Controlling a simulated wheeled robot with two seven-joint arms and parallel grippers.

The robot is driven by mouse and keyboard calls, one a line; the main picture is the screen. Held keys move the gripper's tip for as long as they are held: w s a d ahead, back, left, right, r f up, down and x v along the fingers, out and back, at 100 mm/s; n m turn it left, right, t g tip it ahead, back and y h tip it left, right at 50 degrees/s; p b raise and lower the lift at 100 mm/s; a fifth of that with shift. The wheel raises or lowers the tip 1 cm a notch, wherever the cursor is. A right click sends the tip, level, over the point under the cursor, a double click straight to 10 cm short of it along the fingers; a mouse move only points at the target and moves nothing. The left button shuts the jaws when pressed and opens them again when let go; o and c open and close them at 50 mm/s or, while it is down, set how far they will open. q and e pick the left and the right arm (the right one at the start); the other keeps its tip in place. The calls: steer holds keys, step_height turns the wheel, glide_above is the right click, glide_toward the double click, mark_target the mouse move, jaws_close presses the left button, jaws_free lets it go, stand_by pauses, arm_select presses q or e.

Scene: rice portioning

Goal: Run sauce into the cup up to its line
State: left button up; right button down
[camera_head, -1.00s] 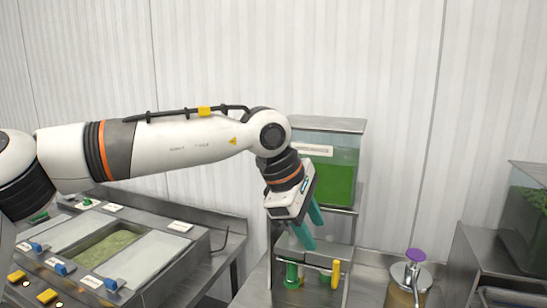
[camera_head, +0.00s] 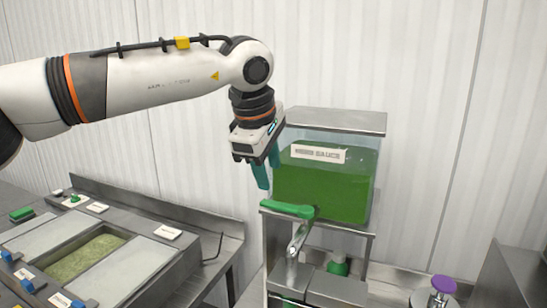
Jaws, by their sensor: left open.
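A clear tank of green sauce (camera_head: 325,190) with a label stands on a metal stand, right of my left gripper. A tap with a green lever handle (camera_head: 288,209) and a metal body (camera_head: 297,240) is in front of the tank's lower left. My left gripper (camera_head: 263,175) is open and empty, its teal fingers pointing down just above and left of the green handle, with a small gap seeming to show between them. I cannot make out the cup or its line. My right gripper is not in view.
A counter with a food well (camera_head: 88,257) and grey lids is at the left. Grey metal boxes (camera_head: 337,287) and a small green part (camera_head: 338,267) sit below the tank. A purple-topped pump (camera_head: 443,284) is at the lower right.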

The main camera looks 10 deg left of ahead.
mark_target(276, 203)
arm_select(q)
steer(key=f, duration=0.1)
steer(key=f+b, duration=0.1)
steer(key=f, duration=0.1)
steer(key=f+b, duration=0.1)
steer(key=shift+w+d+f, duration=0.15)
steer(key=shift+w+f, duration=0.1)
steer(key=shift+f, duration=0.1)
steer(key=b+x, duration=0.1)
steer(key=x, duration=0.2)
steer(key=shift+w+d+r+b, duration=0.1)
steer(key=shift+b, duration=0.2)
steer(key=shift+w+f, duration=0.5)
steer(key=shift+f, duration=0.05)
steer(key=shift+s+r, duration=0.15)
steer(key=shift+s, duration=0.05)
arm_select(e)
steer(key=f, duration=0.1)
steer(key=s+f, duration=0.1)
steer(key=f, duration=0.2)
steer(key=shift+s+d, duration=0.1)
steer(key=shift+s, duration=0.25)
arm_select(q)
steer(key=c, duration=0.8)
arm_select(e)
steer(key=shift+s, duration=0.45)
